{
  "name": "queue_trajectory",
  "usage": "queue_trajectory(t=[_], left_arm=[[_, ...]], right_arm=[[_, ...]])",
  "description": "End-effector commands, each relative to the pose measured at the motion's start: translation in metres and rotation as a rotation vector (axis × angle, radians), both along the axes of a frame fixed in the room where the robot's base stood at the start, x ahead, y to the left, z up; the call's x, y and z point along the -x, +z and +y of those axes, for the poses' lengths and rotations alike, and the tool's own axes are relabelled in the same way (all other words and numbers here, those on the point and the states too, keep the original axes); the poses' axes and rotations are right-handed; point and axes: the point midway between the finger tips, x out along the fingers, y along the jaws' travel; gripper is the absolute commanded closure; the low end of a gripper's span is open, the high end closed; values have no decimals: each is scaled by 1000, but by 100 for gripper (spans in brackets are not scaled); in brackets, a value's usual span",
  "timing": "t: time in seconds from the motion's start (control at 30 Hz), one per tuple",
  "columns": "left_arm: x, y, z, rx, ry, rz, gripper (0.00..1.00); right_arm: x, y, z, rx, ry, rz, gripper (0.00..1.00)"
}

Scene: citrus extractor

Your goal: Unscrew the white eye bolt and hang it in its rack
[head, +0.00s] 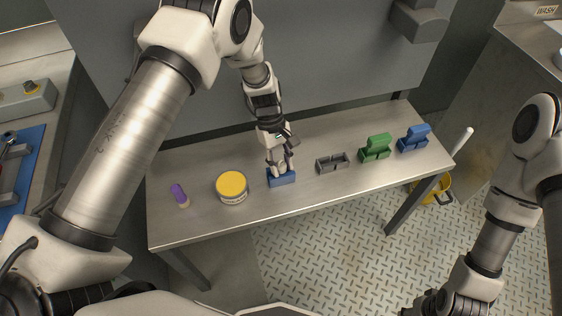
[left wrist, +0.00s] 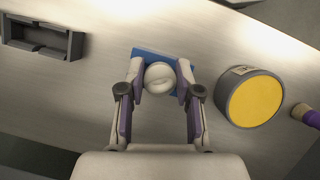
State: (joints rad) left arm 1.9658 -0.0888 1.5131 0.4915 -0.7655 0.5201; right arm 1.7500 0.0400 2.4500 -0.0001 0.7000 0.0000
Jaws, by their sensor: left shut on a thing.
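The white eye bolt (left wrist: 159,77) is a rounded white piece between the fingertips of my left gripper (left wrist: 160,80), which is shut on it. It sits over a blue block (left wrist: 142,53), and the block also shows in the head view (head: 282,180) under my left gripper (head: 280,168). The bolt's lower part is hidden, so I cannot tell how deep it sits. A grey open holder (head: 332,163) stands on the bench to the right; it also shows at the upper left of the left wrist view (left wrist: 42,38). My right gripper is out of view.
The metal bench (head: 210,223) has a yellow-topped round tin (head: 232,187) and a purple-handled tool (head: 180,195) to the left of the block. A green holder (head: 376,148) and a blue holder (head: 413,138) stand at the right. A grey wall (head: 330,70) rises behind.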

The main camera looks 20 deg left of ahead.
Motion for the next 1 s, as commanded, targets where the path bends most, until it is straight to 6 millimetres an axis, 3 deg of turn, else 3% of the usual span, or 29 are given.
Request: queue_trajectory(t=[0.27, 0.3, 0.37, 0.77, 1.0], left_arm=[[0, -7, 0, 0, 0, 0, 94], [0, -7, 0, 0, 0, 0, 59], [0, -7, 0, 0, 0, 0, 38], [-2, -1, 2, 1, 0, -2, 37], [-16, 48, 16, 2, 1, -5, 37]], right_arm=[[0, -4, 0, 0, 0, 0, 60], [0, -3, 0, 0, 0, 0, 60], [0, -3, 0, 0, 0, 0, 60], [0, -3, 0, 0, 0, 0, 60], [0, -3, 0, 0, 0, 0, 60]])
